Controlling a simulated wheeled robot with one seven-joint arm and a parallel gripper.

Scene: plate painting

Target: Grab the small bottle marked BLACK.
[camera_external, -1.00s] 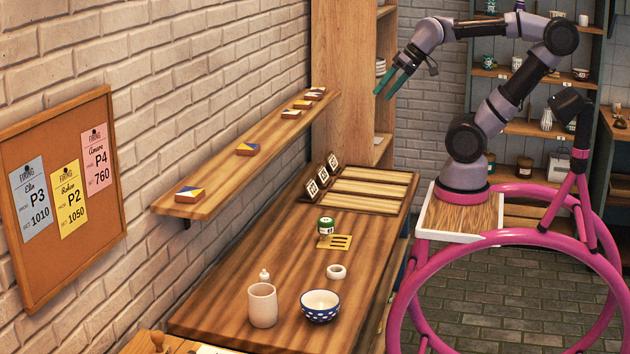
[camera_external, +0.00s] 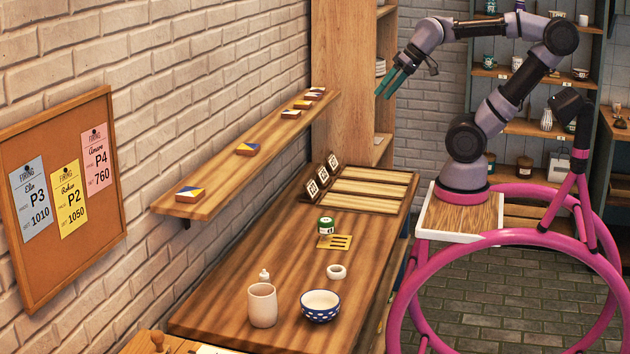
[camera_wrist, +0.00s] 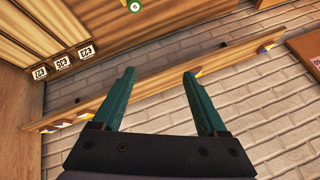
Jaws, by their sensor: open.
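My gripper (camera_external: 388,88) is open and empty, high above the far end of the workbench. In the wrist view its two green fingers (camera_wrist: 158,74) stand apart with nothing between them. A small green jar with a white lid band (camera_external: 326,226) stands upright on the bench, behind a yellow slotted card (camera_external: 335,242). Its round top shows at the upper edge of the wrist view (camera_wrist: 135,6). A small white bottle (camera_external: 264,275) stands behind a beige cup (camera_external: 262,306). I cannot read the word BLACK on either container.
A blue dotted bowl (camera_external: 320,307) and a small white ring-shaped dish (camera_external: 336,272) stand on the workbench (camera_external: 235,285). A wall shelf (camera_external: 225,185) with several tiles runs along the left. Numbered cards (camera_external: 323,174) and a slatted rack (camera_external: 370,187) occupy the far end.

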